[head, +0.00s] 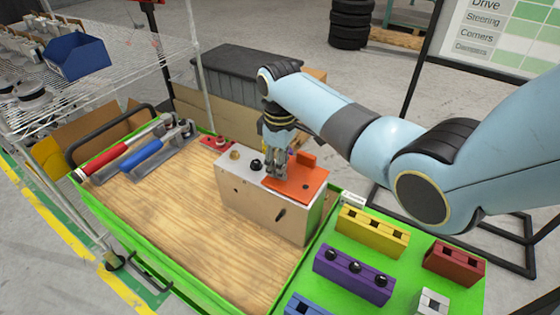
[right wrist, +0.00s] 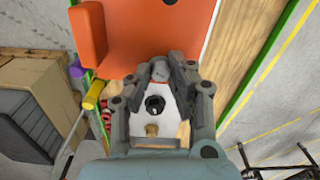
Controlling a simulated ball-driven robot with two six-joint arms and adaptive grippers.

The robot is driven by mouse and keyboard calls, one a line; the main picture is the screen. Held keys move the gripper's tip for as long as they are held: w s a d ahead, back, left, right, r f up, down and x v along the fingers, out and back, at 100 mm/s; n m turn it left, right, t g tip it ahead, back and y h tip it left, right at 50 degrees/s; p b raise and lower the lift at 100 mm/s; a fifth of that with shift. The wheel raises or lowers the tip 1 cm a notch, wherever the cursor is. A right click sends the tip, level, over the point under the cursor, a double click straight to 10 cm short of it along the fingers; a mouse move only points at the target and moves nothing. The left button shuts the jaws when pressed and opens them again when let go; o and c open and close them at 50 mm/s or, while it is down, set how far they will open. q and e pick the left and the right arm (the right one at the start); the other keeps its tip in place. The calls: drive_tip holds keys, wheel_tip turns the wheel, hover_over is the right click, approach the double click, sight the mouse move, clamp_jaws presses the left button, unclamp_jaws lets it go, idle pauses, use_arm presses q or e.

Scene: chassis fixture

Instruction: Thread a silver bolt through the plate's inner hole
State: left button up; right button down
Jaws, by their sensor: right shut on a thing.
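The orange plate (head: 298,184) with a raised block lies on top of the chassis fixture (head: 262,208). In the right wrist view the plate (right wrist: 145,40) fills the top, with a dark spot, perhaps a hole, at the upper edge. My left gripper is out of view.
A black bolt (head: 256,164) and a brass one (head: 235,155) stand on the fixture's top. Yellow (head: 372,232), purple (head: 352,275) and red (head: 453,263) holders stand on the green surface at right. Red and blue-handled tools (head: 140,153) lie at left. The wooden tabletop (head: 165,210) is largely clear.

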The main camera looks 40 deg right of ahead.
drive_tip(key=shift+m, duration=1)
drive_tip(key=m, duration=0.3)
drive_tip(key=shift+f+m, duration=0.1)
drive_tip(key=shift+m, duration=0.3)
drive_tip(key=m, duration=0.5)
drive_tip(key=shift+f, duration=0.1)
drive_tip(key=c, duration=1.1)
unclamp_jaws()
drive_tip(key=shift+c, duration=0.2)
wheel_tip(320, 180, up, 9)
drive_tip(key=shift+a, duration=0.1)
